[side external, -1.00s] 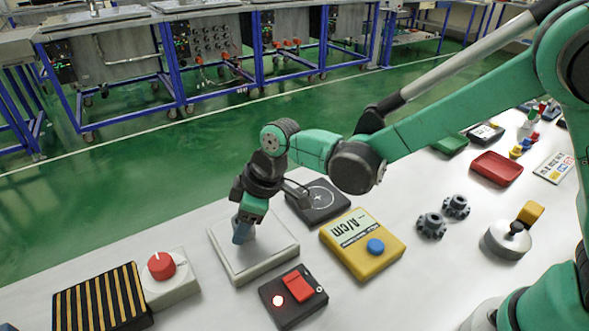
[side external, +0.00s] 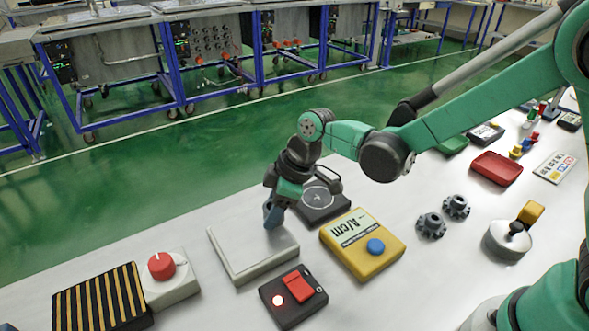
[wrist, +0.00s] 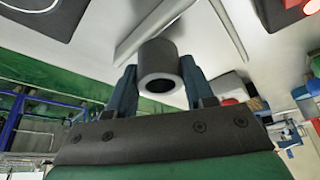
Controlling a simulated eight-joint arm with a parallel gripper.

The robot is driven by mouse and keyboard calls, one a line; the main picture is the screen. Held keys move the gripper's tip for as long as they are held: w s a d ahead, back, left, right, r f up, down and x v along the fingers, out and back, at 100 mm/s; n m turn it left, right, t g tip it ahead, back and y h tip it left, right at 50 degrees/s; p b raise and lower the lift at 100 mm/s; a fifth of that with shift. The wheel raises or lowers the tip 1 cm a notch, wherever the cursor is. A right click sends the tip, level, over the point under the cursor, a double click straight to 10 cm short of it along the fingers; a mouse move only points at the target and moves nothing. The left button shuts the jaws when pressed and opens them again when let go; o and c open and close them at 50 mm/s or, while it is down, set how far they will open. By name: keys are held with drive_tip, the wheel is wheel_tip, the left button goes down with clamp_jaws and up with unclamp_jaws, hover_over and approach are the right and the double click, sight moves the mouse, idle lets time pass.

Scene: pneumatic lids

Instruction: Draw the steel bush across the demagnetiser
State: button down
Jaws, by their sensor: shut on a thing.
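In the side view the fingers hide the bush. The pale flat plate with a raised rim (side external: 236,268), which looks like the demagnetiser, lies on the bench. My gripper is low at its far right corner. I cannot tell whether the bush touches anything.
A black box with a red rocker and lit lamp (side external: 293,297) stands in front of the plate. A yellow A/cm meter (side external: 378,259) is to the right. A black circular-marked pad (side external: 322,212) sits close behind my gripper. A striped block (side external: 101,299) is at left.

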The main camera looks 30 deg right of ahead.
drive_tip(key=shift+d, duration=1.65)
drive_tip(key=shift+d+r, duration=0.65)
drive_tip(key=shift+r, duration=2.3)
